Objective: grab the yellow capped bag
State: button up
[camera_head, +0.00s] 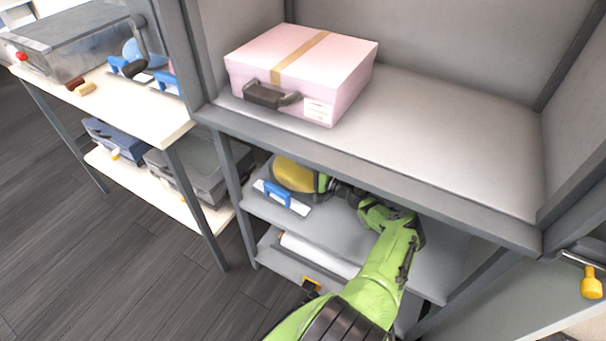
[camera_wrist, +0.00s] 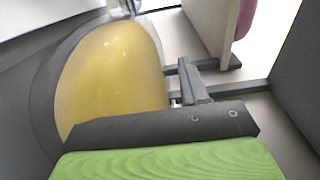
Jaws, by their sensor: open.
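The yellow capped bag (camera_head: 293,175) lies on the middle shelf under the pink case, with its yellow face and a dark rim showing. In the wrist view the bag (camera_wrist: 112,78) fills the left half, close to the camera, with a grey rim around the yellow. My gripper (camera_head: 335,187) is just right of the bag on the same shelf level, partly in the shade of the upper shelf. It is open and nothing shows held in it.
A pink case (camera_head: 300,70) with a dark handle stands on the shelf above. A blue-handled trowel (camera_head: 282,199) lies in front of the bag. A white roll (camera_head: 318,254) lies on the shelf below. Grey uprights and the upper shelf edge (camera_head: 370,178) hem in my arm.

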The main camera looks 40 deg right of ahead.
jog(key=shift+c, duration=0.4)
grip_shut()
dwell(0.9)
